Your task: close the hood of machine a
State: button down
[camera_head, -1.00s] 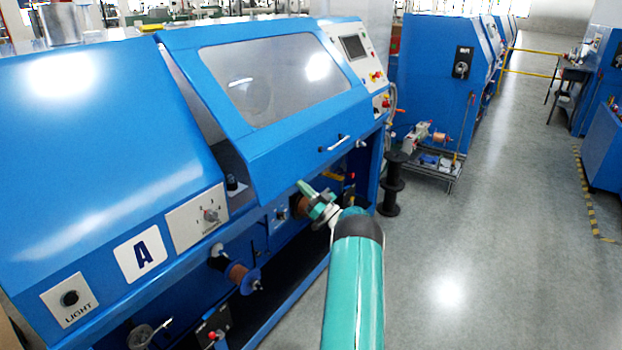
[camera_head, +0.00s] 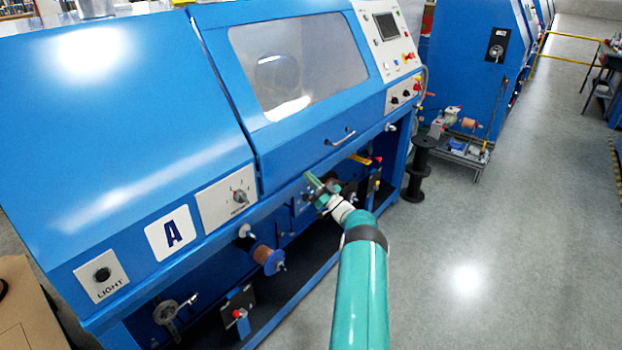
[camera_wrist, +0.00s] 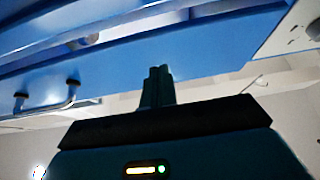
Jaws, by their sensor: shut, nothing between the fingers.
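Machine A is the large blue machine, with a white plate marked "A" (camera_head: 171,232) on its front. Its blue hood (camera_head: 295,130), with a clear window (camera_head: 290,68) and a metal handle (camera_head: 341,137), lies down nearly flush with the front, with a thin dark seam at its left side. My gripper (camera_head: 312,182) is below the hood's lower edge, left of and under the handle, and appears apart from it. In the wrist view the fingers (camera_wrist: 157,80) are together and empty, with the handle (camera_wrist: 46,103) to the left.
A control panel (camera_head: 392,45) is right of the hood. Copper spools (camera_head: 266,257) hang under the machine front. A black reel stand (camera_head: 417,170) and a small cart (camera_head: 462,150) stand at the right. Grey floor (camera_head: 500,240) is clear at right. A cardboard box (camera_head: 35,325) is at lower left.

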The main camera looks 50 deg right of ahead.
jog(key=v, duration=1.3)
jog(key=shift+s, duration=0.4)
jog(key=shift+f, duration=0.1)
